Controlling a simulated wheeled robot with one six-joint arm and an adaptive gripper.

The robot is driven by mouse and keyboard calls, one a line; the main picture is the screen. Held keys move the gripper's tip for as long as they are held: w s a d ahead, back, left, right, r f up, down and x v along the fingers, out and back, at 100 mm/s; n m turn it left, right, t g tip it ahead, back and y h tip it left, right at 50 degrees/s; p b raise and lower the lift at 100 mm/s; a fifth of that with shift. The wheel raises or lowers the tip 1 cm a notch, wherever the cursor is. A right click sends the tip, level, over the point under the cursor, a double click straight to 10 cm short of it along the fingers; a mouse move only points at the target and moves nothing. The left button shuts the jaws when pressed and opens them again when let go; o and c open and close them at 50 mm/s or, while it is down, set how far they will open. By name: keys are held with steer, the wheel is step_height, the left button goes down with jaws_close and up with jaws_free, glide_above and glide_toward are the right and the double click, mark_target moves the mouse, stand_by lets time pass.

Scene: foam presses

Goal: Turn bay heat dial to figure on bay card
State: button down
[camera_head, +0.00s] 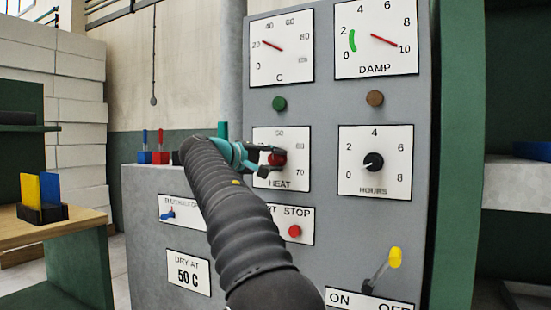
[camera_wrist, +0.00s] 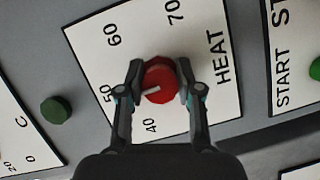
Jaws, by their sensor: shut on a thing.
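The red heat dial (camera_head: 277,157) sits on the white HEAT plate (camera_head: 294,180). My gripper (camera_head: 268,161) reaches it from the left. In the wrist view my gripper (camera_wrist: 160,84) has one finger on each side of the red dial (camera_wrist: 161,73), shut on it. The dial's white pointer line points left and slightly down in that view, toward the 50 side, with 40 below it; the exact reading is hard to tell. In the head view the fingers hide the pointer and the plate's lower figures. The bay card (camera_head: 188,274) reads "DRY AT 50 C".
The HOURS dial (camera_head: 373,161) is right of the HEAT plate. The red stop button (camera_head: 294,231) is below, and a yellow-tipped lever (camera_head: 394,258) is at lower right. C and DAMP gauges are above. Red and blue blocks (camera_head: 160,157) stand left on the ledge.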

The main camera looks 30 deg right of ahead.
stand_by(0.4)
steer(key=c, duration=0.8)
jaws_free()
steer(key=shift+o, duration=0.2)
steer(key=shift+a, duration=0.15)
steer(key=v, duration=1.2)
steer(key=shift+r, duration=0.15)
